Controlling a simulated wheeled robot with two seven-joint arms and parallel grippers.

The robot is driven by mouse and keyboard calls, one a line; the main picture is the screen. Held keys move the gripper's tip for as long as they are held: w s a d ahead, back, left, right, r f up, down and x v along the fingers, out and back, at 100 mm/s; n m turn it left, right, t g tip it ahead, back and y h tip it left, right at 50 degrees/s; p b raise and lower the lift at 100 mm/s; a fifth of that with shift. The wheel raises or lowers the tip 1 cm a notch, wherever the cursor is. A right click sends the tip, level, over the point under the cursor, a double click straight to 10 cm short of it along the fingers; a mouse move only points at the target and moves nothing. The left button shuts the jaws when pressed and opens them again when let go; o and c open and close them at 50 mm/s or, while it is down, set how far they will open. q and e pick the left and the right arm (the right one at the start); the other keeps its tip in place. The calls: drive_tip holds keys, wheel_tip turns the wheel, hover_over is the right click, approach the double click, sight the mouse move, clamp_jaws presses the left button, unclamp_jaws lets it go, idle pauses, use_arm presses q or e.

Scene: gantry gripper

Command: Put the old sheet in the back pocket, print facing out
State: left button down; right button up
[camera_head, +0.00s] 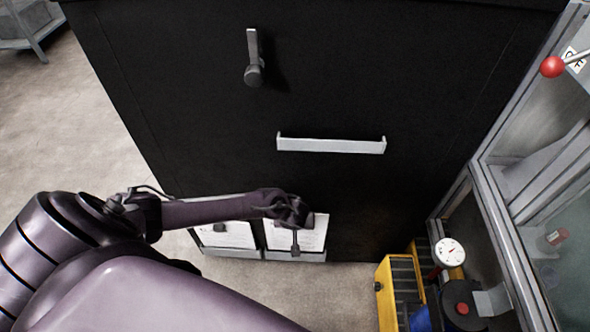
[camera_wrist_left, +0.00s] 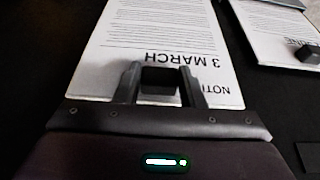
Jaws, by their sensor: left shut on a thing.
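A printed sheet (camera_head: 312,238) headed "3 MARCH" stands in the right-hand of two low holders on the black cabinet; it also shows in the left wrist view (camera_wrist_left: 160,30), print facing the camera. My left gripper (camera_head: 295,243) is at this sheet, its fingers (camera_wrist_left: 160,82) closed on the sheet's black block (camera_wrist_left: 160,79). A second printed sheet (camera_head: 235,236) with a black block stands in the left-hand holder; part of it shows in the wrist view (camera_wrist_left: 275,38). Which sheet is the old one, I cannot tell. My right gripper is not in view.
An empty grey ledge-like pocket (camera_head: 330,145) is fixed higher on the black cabinet (camera_head: 180,80). A grey handle (camera_head: 254,60) is above left of it. Yellow equipment (camera_head: 390,290) and a gauge (camera_head: 450,252) stand at right beside a glazed frame.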

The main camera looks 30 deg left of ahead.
use_arm(q)
drive_tip(key=shift+p, duration=0.85)
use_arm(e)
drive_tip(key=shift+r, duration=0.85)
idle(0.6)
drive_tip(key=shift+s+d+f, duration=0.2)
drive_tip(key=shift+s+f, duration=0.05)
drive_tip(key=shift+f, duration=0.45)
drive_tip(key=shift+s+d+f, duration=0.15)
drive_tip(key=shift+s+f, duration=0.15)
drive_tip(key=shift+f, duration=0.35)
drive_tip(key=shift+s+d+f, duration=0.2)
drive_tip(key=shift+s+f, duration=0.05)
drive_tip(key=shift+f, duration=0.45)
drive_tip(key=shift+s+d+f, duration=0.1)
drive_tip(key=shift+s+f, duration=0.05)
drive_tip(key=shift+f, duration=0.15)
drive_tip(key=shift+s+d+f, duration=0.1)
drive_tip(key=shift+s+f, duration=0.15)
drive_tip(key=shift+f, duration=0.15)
